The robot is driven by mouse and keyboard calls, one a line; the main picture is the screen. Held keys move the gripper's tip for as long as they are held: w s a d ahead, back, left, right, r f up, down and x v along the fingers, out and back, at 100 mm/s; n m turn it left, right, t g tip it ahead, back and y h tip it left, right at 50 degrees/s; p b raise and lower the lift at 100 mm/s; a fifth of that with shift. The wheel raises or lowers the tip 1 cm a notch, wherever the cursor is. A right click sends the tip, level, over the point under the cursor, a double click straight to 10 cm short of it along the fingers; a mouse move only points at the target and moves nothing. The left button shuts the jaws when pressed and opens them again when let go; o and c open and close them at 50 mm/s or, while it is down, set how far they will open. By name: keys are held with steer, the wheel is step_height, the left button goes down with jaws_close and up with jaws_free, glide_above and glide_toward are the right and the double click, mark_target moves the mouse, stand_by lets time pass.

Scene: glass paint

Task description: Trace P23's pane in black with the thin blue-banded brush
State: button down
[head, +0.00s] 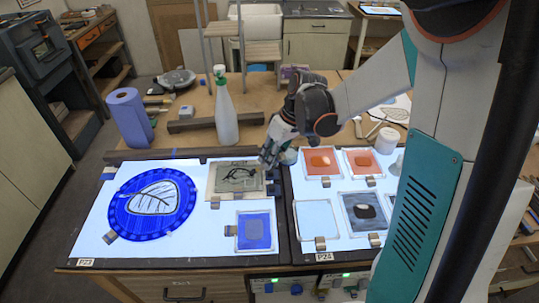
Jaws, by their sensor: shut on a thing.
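The P23 light panel (90,240) is lit at the left, with its label at the front left corner. On it lies a round blue glass pane (180,215) with a pale leaf shape drawn over in black outline and veins. A beige tile (222,190) with dark paint strokes lies at the panel's upper right, and a blue square pane (255,230) lies below it. My gripper (266,164) is just above the upper right edge of the beige tile. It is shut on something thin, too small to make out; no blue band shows.
The P24 panel (335,245) on the right holds several square panes. A white jar (387,140) stands behind P24. Small metal weights sit along the panes.

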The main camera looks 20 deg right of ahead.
steer(key=shift+s+a, duration=0.15)
steer(key=shift+s, duration=0.1)
steer(key=shift+s+a, duration=0.15)
steer(key=shift+a, duration=0.5)
steer(key=w+a+b, duration=0.1)
steer(key=a, duration=0.5)
steer(key=shift+w+a, duration=0.2)
steer(key=shift+w, duration=0.15)
stand_by(1.2)
steer(key=shift+w, duration=0.1)
steer(key=shift+w+d+b, duration=0.1)
steer(key=shift+d+b, duration=0.35)
steer(key=shift+d, duration=1.2)
steer(key=shift+d, duration=0.15)
